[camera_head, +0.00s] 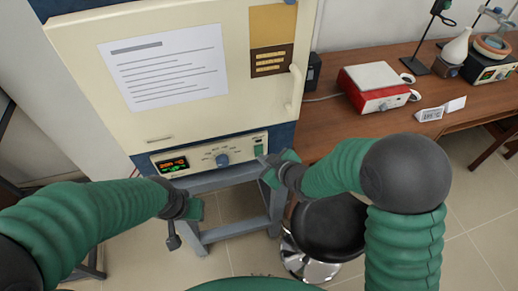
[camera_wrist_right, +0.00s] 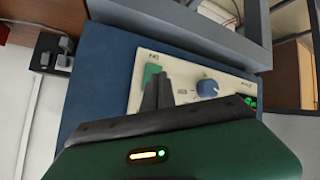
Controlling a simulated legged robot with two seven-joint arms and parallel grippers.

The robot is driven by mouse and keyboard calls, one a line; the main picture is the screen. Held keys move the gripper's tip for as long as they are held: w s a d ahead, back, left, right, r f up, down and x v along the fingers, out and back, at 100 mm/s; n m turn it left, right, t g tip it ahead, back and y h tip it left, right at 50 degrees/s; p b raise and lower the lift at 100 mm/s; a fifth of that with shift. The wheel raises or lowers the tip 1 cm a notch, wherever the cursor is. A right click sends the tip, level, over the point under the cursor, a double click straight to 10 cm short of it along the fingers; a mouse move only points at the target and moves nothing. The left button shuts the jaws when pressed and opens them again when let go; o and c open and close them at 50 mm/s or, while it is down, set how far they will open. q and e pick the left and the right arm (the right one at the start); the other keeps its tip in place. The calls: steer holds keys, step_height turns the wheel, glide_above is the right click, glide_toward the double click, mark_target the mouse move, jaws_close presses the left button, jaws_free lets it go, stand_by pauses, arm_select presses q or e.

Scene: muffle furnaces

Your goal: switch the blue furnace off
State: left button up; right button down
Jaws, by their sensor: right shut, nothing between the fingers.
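The blue furnace (camera_head: 140,80) stands at the left of the head view, with a cream door and blue sides. Its control panel (camera_head: 188,160) has a lit orange and green display (camera_head: 173,164), a blue knob (camera_head: 222,160) and a green switch (camera_head: 258,150) at the right end. My right gripper (camera_head: 268,160) is shut and empty just in front of the switch. In the right wrist view its fingertips (camera_wrist_right: 160,80) partly overlap the green switch (camera_wrist_right: 150,74); I cannot tell whether they touch. My left gripper (camera_head: 192,208) hangs below the panel, its fingers unclear.
A grey stand (camera_head: 225,232) holds the furnace. A dark round stool (camera_head: 328,225) with a chrome base is under my right arm. A wooden bench (camera_head: 335,125) at the right carries a red and white device (camera_head: 373,86). The tiled floor ahead of the stand is mostly clear.

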steer(key=shift+s, duration=0.1)
steer(key=s, duration=0.1)
steer(key=s+d, duration=0.1)
steer(key=s, duration=0.1)
steer(key=s+b, duration=0.1)
steer(key=shift+s+d+f, duration=0.25)
steer(key=shift+s+f, duration=0.05)
steer(key=shift+d, duration=0.1)
steer(key=s+d+m+g+h, duration=0.6)
steer(key=s+d+m, duration=0.5)
steer(key=d, duration=0.7)
steer(key=s, duration=0.3)
steer(key=shift+s+d+r, duration=0.15)
steer(key=shift+s+r, duration=0.1)
steer(key=shift+s, duration=0.15)
